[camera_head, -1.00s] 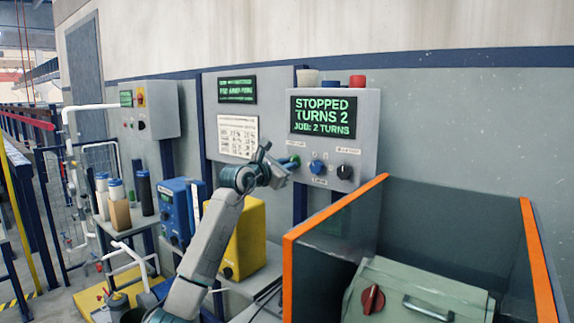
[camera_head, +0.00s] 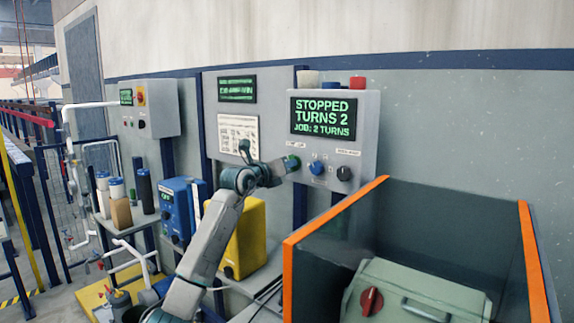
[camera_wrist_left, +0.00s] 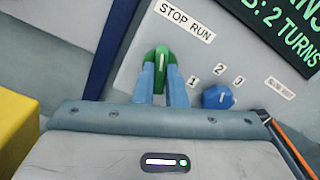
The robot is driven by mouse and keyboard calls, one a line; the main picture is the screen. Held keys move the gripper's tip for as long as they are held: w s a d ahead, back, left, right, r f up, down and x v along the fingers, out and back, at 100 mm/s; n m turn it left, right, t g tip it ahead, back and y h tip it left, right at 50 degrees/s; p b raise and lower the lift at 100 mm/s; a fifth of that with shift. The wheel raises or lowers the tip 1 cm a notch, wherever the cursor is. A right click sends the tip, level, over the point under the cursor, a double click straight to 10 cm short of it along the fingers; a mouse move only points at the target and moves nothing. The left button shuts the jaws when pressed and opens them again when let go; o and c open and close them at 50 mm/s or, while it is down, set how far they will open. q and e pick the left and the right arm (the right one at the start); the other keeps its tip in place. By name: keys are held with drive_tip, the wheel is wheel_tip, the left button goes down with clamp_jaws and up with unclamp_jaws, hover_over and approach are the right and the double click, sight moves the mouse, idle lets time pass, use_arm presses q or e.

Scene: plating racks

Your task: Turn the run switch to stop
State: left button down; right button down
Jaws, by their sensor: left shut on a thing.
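The green run switch (camera_wrist_left: 160,66) sits under a "STOP RUN" label on the grey control box (camera_head: 365,105). In the left wrist view the two blue fingers of my left gripper (camera_wrist_left: 161,82) are on either side of the green knob, shut on it. In the head view the left gripper (camera_head: 288,164) reaches the panel at the green knob (camera_head: 293,160), which is partly hidden. The display (camera_head: 323,117) reads "STOPPED TURNS 2, JOB: 2 TURNS". My right gripper is not in view.
Right of the green switch are a blue knob (camera_head: 317,168) and a black knob (camera_head: 344,173). An orange-edged guard (camera_head: 336,209) stands in front at the right, around a green box (camera_head: 415,290) with a red knob.

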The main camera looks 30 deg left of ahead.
use_arm(q)
drive_tip(key=shift+n, duration=1)
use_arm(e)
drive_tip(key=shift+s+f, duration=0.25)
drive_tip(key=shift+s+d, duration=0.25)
use_arm(q)
drive_tip(key=c, duration=1.5)
unclamp_jaws()
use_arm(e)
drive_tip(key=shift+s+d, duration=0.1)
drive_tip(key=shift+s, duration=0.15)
